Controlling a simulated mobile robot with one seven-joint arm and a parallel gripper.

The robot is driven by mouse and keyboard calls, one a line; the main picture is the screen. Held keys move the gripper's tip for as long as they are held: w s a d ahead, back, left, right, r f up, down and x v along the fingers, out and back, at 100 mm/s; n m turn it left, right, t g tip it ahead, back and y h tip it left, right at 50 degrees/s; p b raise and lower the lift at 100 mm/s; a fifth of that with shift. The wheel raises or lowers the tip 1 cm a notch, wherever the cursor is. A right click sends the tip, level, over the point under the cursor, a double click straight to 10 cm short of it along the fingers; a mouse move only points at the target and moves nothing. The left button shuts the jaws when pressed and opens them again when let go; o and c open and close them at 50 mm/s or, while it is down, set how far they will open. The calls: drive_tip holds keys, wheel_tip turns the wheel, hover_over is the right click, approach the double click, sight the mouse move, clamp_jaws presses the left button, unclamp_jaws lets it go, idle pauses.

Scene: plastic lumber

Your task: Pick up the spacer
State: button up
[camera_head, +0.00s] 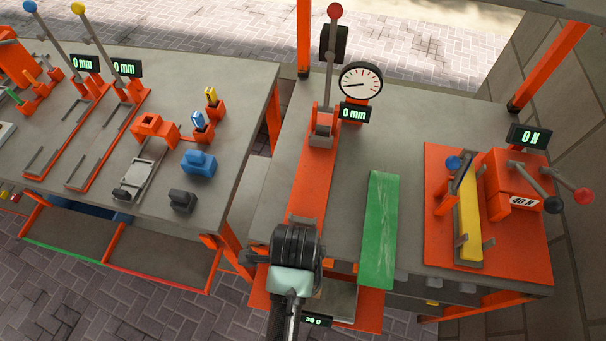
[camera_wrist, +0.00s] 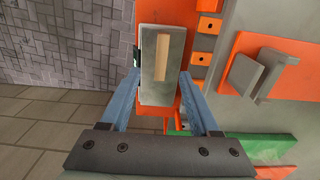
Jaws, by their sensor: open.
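The only thing I can take for the spacer is a small tan bar (camera_wrist: 162,57). It lies on a grey plate (camera_wrist: 155,95) over an orange base in the wrist view. In the head view the tan bar is hidden behind my arm. My gripper (camera_wrist: 160,78) is open and empty, its two bluish fingers on either side of the plate in the picture. The tan bar appears between the finger lines, towards the tips. I cannot tell the height gap. In the head view the fingers are hidden below my dark wrist.
The grey plate belongs to a small scale with a display (camera_head: 317,320) at the table's front edge. A green plank (camera_head: 380,225) lies to its right. An orange lever press with a gauge (camera_head: 360,82) stands behind. A yellow bar (camera_head: 469,225) sits in a right-hand fixture.

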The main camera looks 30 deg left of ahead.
wheel_tip(320, 180, down, 4)
drive_tip(key=shift+w+r, duration=0.15)
drive_tip(key=shift+d+f, duration=0.15)
drive_tip(key=shift+f, duration=2.5)
clamp_jaws()
